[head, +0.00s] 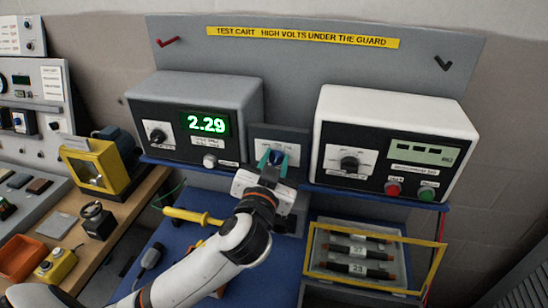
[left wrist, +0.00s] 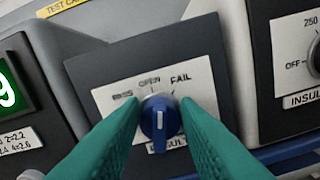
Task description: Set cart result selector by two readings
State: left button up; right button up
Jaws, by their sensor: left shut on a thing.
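The result selector is a blue knob (left wrist: 160,118) on a small grey panel (left wrist: 85,70) between the two meters. Its plate (left wrist: 205,85) reads PASS, OPEN and FAIL from left to right. A white stripe runs up and down the knob's face; which label it selects I cannot tell for sure. My left gripper (head: 272,158) is shut on the knob, with a teal finger on each side in the left wrist view (left wrist: 160,120). The left meter (head: 185,110) shows a green 2.29. The white right meter (head: 395,140) has a display with dark dashes. My right gripper is not in view.
An open yellow-framed guard (head: 437,272) stands over a tray with several dark cylindrical parts (head: 358,250) at lower right. A yellow-handled tool (head: 193,215) lies on the blue cart surface (head: 280,260). A wooden bench (head: 140,195) with instruments is at left.

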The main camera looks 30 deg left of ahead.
pick_arm(q)
jog(key=m+p, duration=0.1)
jog(key=m, duration=0.1)
jog(key=shift+r+m, duration=0.1)
jog(key=shift+m, duration=0.2)
jog(key=shift+d+m+p, duration=0.15)
jog(key=shift+m+p, duration=0.75)
jog(key=shift+m, duration=0.6)
jog(key=shift+f, duration=0.2)
jog(key=o, duration=1)
jog(key=shift+c, duration=0.2)
